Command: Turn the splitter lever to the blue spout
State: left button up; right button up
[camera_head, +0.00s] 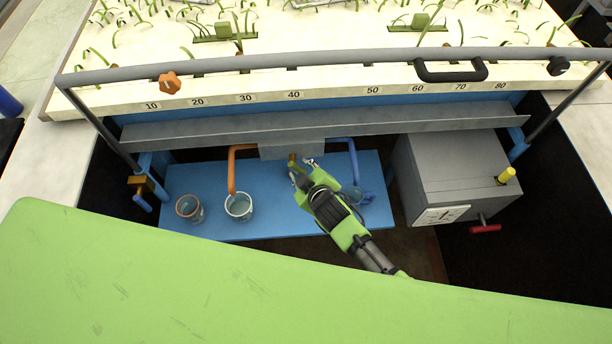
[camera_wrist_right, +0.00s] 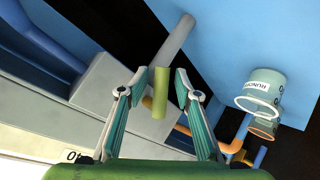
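The splitter box (camera_head: 285,150) is a grey block under the middle of the grey trough. An orange spout (camera_head: 232,168) comes out on its left and a blue spout (camera_head: 353,160) on its right. The splitter lever (camera_head: 292,160) hangs at the front of the box; its olive grip (camera_wrist_right: 160,92) shows clearly in the right wrist view. My right gripper (camera_head: 304,172) is at the lever. In the wrist view my right gripper (camera_wrist_right: 161,82) is open, its two fingertips on either side of the grip with gaps visible. My left gripper is not in view.
On the blue shelf (camera_head: 275,222) stand an orange-rimmed cup (camera_head: 189,208), a white-rimmed cup (camera_head: 238,206) below the orange spout and a blue vessel (camera_head: 357,195) near the blue spout. A grey box (camera_head: 455,175) with a red handle stands right. A rail (camera_head: 330,60) crosses above.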

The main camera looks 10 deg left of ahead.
jog(key=v, duration=0.7)
jog(key=shift+s, duration=0.2)
jog(key=shift+f, duration=0.1)
dwell(0.3)
